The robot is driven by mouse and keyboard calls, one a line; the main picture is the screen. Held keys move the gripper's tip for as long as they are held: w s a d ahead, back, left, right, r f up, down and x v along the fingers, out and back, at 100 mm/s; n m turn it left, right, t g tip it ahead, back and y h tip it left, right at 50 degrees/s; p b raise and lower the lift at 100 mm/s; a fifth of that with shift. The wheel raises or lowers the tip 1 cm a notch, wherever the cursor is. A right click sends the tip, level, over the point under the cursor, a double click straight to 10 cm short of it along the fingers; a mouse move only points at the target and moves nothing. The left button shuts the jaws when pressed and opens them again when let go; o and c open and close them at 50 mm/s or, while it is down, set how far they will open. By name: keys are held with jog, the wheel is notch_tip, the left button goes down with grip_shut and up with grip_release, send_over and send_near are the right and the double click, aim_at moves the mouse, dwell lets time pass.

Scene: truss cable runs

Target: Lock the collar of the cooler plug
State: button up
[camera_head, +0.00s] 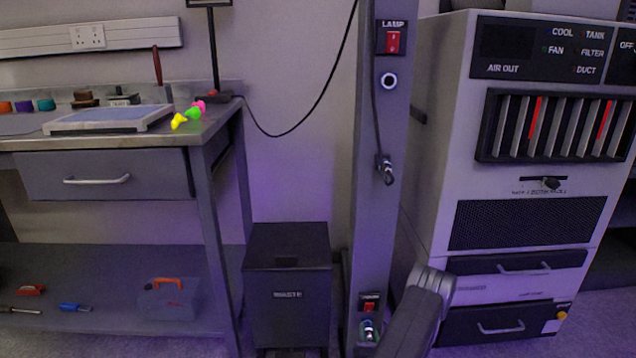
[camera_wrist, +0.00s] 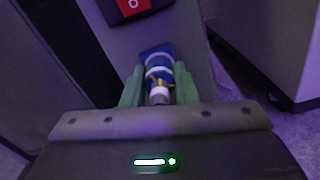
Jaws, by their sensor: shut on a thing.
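The cooler plug (camera_wrist: 159,92) sits at the blue socket plate (camera_wrist: 156,51) on the post, with white and blue bands and small yellow marks around its body. In the head view the plug (camera_head: 369,330) shows low on the post, under a red switch. My gripper (camera_wrist: 159,80) has its green fingers shut on the plug's banded part, one finger on each side. The fingers hide the sides of the collar, and I cannot tell whether it is locked. In the head view my gripper is not clearly visible.
The post (camera_head: 377,230) also carries a lamp switch (camera_head: 392,42), a round socket (camera_head: 389,81) and a hanging cable plug (camera_head: 386,168). A waste bin (camera_head: 288,290) stands left of the post, and a large cabinet (camera_head: 455,180) stands right of it.

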jog(key=shift+w, duration=0.1)
jog(key=shift+w+m, duration=0.1)
jog(key=shift+m, duration=1.3)
jog(key=shift+m, duration=0.5)
jog(key=shift+w+r+m, duration=0.1)
jog(key=shift+m, duration=0.8)
jog(key=shift+w+m, duration=0.1)
jog(key=shift+m, duration=1.3)
